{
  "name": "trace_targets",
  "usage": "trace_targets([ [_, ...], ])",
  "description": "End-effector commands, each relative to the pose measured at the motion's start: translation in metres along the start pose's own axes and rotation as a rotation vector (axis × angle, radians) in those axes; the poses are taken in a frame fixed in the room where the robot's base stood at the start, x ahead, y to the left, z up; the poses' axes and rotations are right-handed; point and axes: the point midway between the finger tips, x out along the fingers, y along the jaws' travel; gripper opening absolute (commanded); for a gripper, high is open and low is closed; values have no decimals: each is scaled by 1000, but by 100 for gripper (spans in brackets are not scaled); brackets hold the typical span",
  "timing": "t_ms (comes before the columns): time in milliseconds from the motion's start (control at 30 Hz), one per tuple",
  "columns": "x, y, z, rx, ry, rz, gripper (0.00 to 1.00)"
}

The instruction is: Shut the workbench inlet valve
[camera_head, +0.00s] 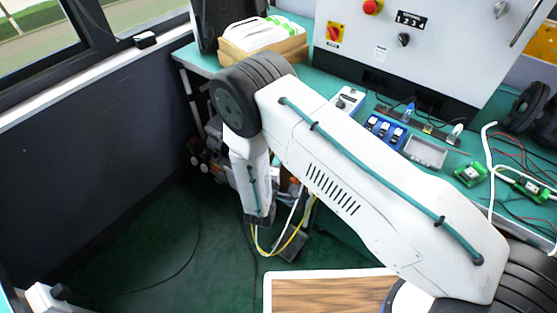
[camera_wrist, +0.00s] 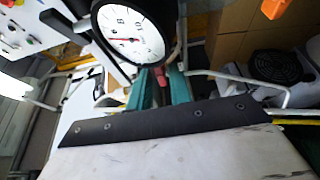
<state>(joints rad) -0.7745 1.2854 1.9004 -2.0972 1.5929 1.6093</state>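In the wrist view, my gripper (camera_wrist: 161,80) reaches forward with two teal fingers set apart. A small red piece (camera_wrist: 160,75), possibly a valve handle, shows between or just beyond the fingertips; I cannot tell whether they touch it. A round white gauge (camera_wrist: 130,38) with a black rim and a red needle is just above the fingers. In the head view my arm bends down in front of the workbench (camera_head: 198,60), and my gripper's fingers cannot be made out. No inlet valve can be clearly identified there.
A black bar (camera_wrist: 72,34) lies left of the gauge, and a white pipe (camera_wrist: 235,80) runs to its right. Cardboard boxes (camera_wrist: 232,50) stand beyond. Yellow and white cables (camera_head: 297,232) hang beside my lower arm. Dark green floor (camera_head: 150,260) is mostly clear at left, with a thin cable.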

Motion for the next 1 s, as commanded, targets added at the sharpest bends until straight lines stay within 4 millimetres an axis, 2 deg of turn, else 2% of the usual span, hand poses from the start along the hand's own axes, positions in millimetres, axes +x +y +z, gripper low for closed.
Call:
trace_targets([
  [33,0,0,0,0,0,0,6],
  [67,0,0,0,0,0,0,0],
  [567,0,1,0,-71,0,-30,0],
  [1000,0,5,-1,-407,1,-169,0],
])
